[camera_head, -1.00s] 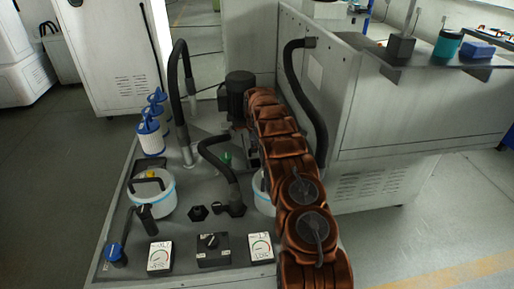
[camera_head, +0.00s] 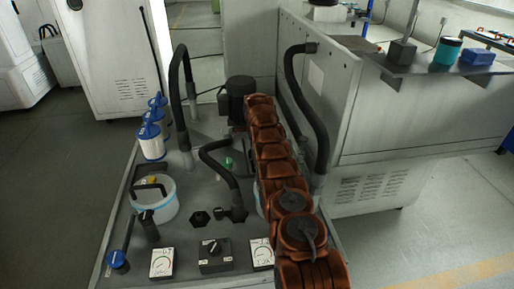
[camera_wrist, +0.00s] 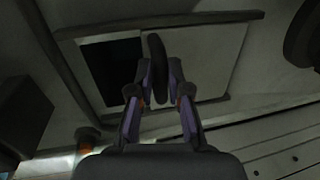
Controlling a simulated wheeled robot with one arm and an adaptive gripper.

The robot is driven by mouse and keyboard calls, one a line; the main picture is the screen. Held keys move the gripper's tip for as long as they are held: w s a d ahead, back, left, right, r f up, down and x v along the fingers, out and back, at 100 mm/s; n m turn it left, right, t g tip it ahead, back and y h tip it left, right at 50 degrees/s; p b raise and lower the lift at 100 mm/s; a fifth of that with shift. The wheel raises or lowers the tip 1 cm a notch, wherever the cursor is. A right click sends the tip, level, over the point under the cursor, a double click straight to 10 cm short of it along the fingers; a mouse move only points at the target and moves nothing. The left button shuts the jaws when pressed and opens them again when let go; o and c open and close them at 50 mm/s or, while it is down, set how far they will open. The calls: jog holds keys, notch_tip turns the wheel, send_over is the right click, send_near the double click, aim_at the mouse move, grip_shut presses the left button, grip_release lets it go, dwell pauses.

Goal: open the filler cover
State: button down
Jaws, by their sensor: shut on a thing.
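In the wrist view, my gripper (camera_wrist: 159,78) is shut on an upright black handle (camera_wrist: 155,48), one finger on each side of it. The handle stands at the left edge of a pale flat panel, which looks like the filler cover (camera_wrist: 212,62). A dark rectangular gap (camera_wrist: 112,68) lies left of the handle, inside the same dark frame as the panel. The foot of the handle is partly hidden by the fingers. In the head view, my arm hides the gripper and the cover.
In the head view, a black motor (camera_head: 238,98) stands left of my arm's far end. A thick black hose (camera_head: 304,95) curves down just right of it. Another hose (camera_head: 222,170) and a white bucket (camera_head: 165,205) are on the left. A shelf (camera_head: 425,68) juts out at right.

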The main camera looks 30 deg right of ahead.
jog(key=shift+w+a+r, duration=0.1)
jog(key=shift+w+a, duration=0.1)
jog(key=shift+a, duration=0.1)
jog(key=c, duration=1.2)
grip_release()
jog(key=shift+c, duration=0.2)
jog(key=shift+o, duration=0.5)
jog(key=shift+s+d, duration=0.2)
jog(key=shift+d, duration=0.05)
jog(key=shift+r, duration=0.1)
notch_tip(320, 180, up, 12)
jog(key=s, duration=0.2)
jog(key=shift+a+f, duration=0.25)
jog(key=shift+a, duration=0.15)
jog(key=shift+s, duration=0.1)
